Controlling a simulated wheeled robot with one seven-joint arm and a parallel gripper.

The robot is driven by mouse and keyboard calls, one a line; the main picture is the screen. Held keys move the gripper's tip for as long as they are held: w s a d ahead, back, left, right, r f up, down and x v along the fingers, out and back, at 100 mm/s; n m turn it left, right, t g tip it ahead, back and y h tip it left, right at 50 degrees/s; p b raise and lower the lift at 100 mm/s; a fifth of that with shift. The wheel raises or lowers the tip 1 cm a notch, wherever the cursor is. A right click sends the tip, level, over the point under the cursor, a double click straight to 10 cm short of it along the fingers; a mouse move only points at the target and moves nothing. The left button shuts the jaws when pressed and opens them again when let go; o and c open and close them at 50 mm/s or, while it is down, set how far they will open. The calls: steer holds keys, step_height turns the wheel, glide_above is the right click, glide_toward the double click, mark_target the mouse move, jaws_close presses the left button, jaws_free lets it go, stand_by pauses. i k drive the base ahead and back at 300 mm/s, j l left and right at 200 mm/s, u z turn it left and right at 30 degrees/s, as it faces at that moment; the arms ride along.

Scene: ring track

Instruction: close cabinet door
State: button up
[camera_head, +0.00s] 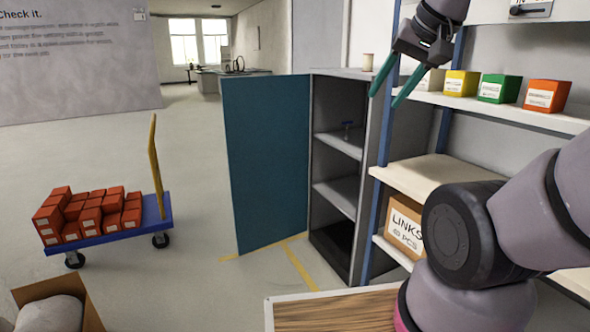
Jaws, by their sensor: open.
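The teal cabinet door (266,160) stands wide open, swung out to the left of the grey cabinet (379,150). The cabinet's inside shows, with shelves (338,195) and a small dark item (347,128) on the upper shelf. My gripper (386,94) is in the upper right, in front of the cabinet's right side, with its two teal fingers spread apart and nothing between them. It is apart from the door, well to its right. I see no handle clearly on the door.
A shelf rack at right holds small coloured boxes (496,88) and a cardboard box (404,222). A blue cart (150,217) with red boxes stands at left. A wooden-topped surface (335,311) and an open carton (84,300) are in front. Floor between cart and door is clear.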

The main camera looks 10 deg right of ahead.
mark_target(267, 118)
steer(key=i+j+z, duration=0.9)
steer(key=i+j, duration=0.15)
steer(key=j+u, duration=0.1)
steer(key=u, duration=0.4)
steer(key=i+j+u, duration=0.5)
steer(key=i+u, duration=0.25)
steer(key=i+j+u, duration=0.1)
steer(key=i, duration=0.45)
steer(key=i+j+u, duration=0.1)
steer(key=i, duration=0.5)
steer(key=l, duration=0.15)
